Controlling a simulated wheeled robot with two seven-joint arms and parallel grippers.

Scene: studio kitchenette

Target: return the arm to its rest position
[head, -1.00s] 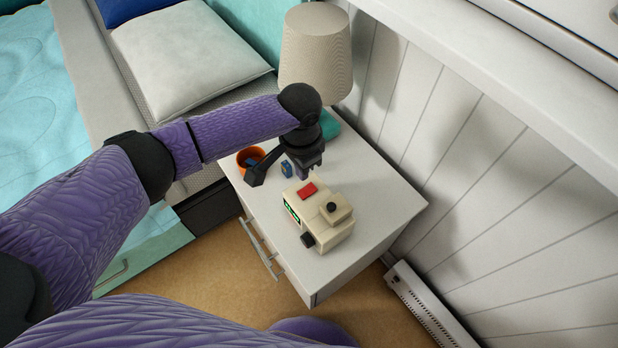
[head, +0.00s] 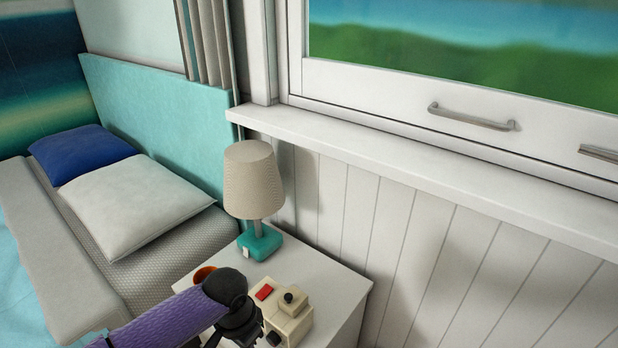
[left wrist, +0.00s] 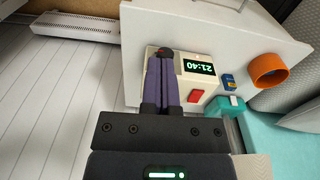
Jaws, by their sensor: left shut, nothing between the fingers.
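My left arm (head: 165,318) comes in from the bottom left of the head view, purple with a black wrist. Its wrist is at the bottom edge, in front of the nightstand and beside the cream alarm clock (head: 292,322). In the left wrist view my left gripper (left wrist: 159,60) is shut, its two purple-grey fingers together with nothing between them. I cannot tell the exact gap between fingertips and clock. My right gripper is not in view.
The nightstand (head: 338,283) also carries a lamp with a teal base (head: 260,243) and an orange cup (left wrist: 268,70). The bed is left; the panelled wall and window sill (head: 400,150) are right.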

